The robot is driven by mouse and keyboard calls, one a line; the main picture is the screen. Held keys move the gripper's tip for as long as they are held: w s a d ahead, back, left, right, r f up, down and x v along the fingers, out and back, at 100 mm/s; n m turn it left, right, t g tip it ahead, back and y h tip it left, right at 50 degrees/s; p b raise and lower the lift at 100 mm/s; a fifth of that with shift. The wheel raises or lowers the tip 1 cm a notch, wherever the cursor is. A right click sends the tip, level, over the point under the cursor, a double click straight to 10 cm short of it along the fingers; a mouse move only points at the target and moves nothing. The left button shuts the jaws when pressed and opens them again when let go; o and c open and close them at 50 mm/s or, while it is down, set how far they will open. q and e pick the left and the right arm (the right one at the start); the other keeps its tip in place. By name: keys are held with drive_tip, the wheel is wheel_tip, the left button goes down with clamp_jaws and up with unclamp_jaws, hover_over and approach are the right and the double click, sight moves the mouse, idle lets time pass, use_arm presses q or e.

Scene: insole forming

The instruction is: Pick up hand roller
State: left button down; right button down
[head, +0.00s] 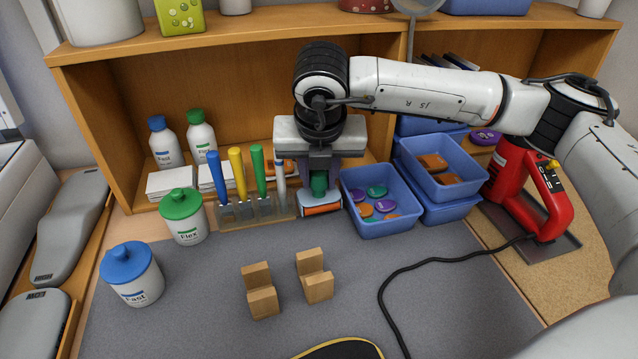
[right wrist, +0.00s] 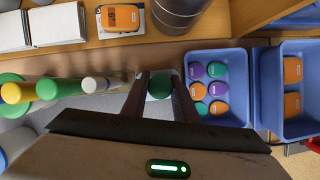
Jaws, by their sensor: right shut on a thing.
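The hand roller (head: 321,207) stands upright at the back of the grey work mat, with a green handle on top and a grey and orange head below. My right gripper (head: 319,178) comes down from above and is shut around the green handle. In the right wrist view the round top of the handle (right wrist: 160,85) shows between the two fingers. The roller's head is mostly hidden there. I cannot tell whether the head touches the surface below. My left gripper is not in view.
A clear rack (head: 250,212) with several upright tools stands close left of the roller. A blue bin (head: 384,228) of coloured discs is close right. Two wooden blocks (head: 260,290) stand on the mat (head: 210,300) in front. A black cable crosses the mat's right side.

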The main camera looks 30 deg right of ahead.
wheel_tip(320, 180, up, 16)
drive_tip(key=b, duration=0.1)
drive_tip(key=shift+r, duration=0.15)
idle(0.4)
